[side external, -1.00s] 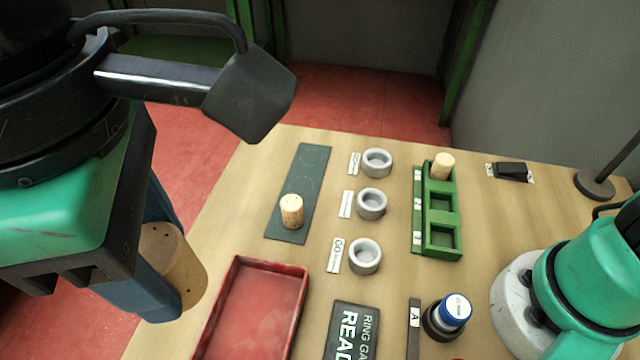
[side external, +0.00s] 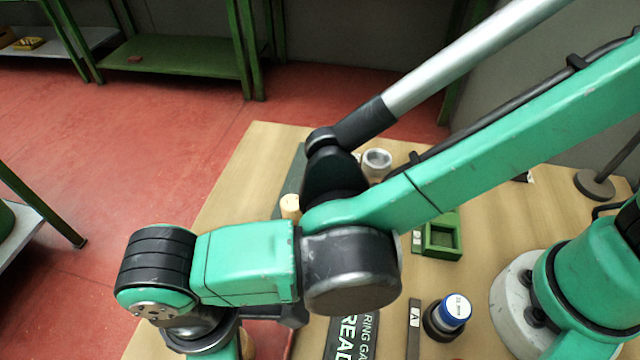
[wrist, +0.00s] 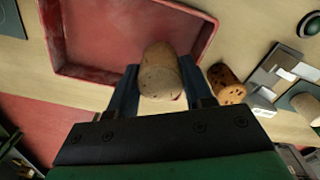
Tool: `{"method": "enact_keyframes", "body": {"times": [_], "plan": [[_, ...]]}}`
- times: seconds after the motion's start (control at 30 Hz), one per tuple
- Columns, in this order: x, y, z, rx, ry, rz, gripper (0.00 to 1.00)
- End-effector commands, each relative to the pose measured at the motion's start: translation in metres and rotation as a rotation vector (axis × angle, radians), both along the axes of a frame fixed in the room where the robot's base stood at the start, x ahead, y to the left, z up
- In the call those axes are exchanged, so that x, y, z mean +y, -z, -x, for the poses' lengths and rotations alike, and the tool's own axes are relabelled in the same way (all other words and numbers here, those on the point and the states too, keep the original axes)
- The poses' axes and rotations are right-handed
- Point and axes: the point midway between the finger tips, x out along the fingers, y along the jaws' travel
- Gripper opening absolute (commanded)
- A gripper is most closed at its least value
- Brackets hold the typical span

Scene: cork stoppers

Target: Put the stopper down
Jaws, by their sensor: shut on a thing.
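My gripper (wrist: 159,68) is shut on a cork stopper (wrist: 160,82), held between its two blue-grey fingers in the wrist view. The stopper is plain tan and overlaps the near edge of the red tray (wrist: 57,45) in that view. I cannot tell whether it touches anything below. In the side view, my arm hides most of the gripper and the held stopper. Another stopper, with dark spots (wrist: 226,84), is just right of the tray in the wrist view. A stopper on the dark green mat (side external: 290,206) is partly hidden by my arm.
A grey ring (side external: 376,162), a green rack (side external: 442,238) and a blue-topped round item (side external: 455,309) are on the bench. A black sign (side external: 352,335) lies near the red tray.

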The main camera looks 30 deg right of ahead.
Motion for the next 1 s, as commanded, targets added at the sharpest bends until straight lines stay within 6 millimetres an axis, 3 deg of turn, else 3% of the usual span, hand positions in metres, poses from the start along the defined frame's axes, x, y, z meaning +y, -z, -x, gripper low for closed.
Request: {"method": "enact_keyframes", "body": {"times": [0.13, 0.5, 0.53, 0.57, 0.87, 1.0], "plan": [[0.000, 0.016, 0.000, 0.000, 0.000, 0.000, 0.00], [0.000, 0.020, 0.000, 0.000, 0.000, 0.000, 0.00], [0.000, 0.019, 0.000, 0.000, 0.000, 0.000, 0.54], [0.000, 0.019, 0.000, 0.000, 0.000, 0.000, 0.58], [0.000, 0.018, 0.000, 0.000, 0.000, 0.000, 0.58], [0.000, 0.007, 0.000, 0.000, 0.000, 0.000, 0.58]]}}
